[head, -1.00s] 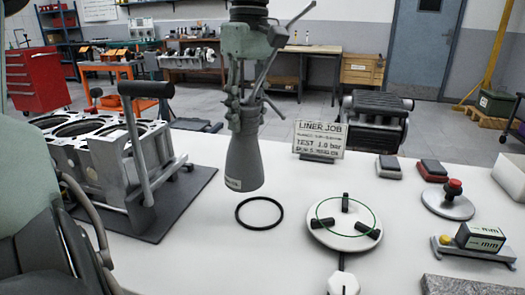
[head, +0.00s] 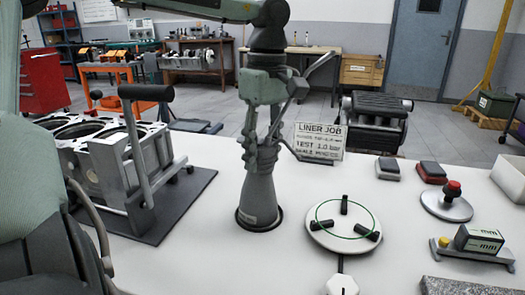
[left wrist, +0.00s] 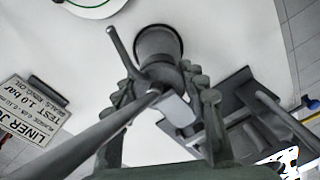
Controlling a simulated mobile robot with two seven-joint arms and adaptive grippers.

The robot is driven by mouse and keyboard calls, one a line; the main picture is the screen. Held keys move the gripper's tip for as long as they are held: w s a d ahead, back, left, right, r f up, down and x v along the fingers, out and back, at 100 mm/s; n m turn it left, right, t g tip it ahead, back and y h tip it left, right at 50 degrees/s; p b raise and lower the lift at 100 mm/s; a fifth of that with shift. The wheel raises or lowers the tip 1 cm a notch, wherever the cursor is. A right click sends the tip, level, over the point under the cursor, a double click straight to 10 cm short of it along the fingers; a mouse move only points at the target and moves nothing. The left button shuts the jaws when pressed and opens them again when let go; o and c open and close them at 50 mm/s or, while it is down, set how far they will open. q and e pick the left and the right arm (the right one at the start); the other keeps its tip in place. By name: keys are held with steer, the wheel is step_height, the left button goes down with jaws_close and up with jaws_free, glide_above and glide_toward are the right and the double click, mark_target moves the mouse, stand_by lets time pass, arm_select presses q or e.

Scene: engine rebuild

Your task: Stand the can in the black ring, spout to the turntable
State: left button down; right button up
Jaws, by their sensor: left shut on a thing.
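The grey cone-shaped can (head: 260,200) stands upright with its wide base inside the black ring (head: 281,222); the ring's dark rim shows around the base. I cannot tell whether the base bears fully on the table. My left gripper (head: 262,150) is shut on the can's narrow upper part. The thin spout (head: 318,66) slants up to the right in the head view. The white turntable (head: 318,240), with a green ring and black blocks, is to the can's right. The can (left wrist: 160,45) and my left gripper (left wrist: 163,90) also show in the left wrist view. My right gripper is out of view.
A LINER JOB sign (head: 320,141) stands close behind the can, to its right. The engine block (head: 85,165) with an upright handle sits on a dark mat (head: 190,205) at left. A red-button device (head: 448,203) and a gauge (head: 478,240) are at right.

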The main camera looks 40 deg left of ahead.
mark_target(265, 144)
arm_select(q)
steer(key=c, duration=0.9)
jaws_free()
steer(key=shift+o, duration=0.2)
steer(key=shift+r, duration=0.1)
step_height(265, 144, up, 12)
steer(key=shift+w, duration=0.35)
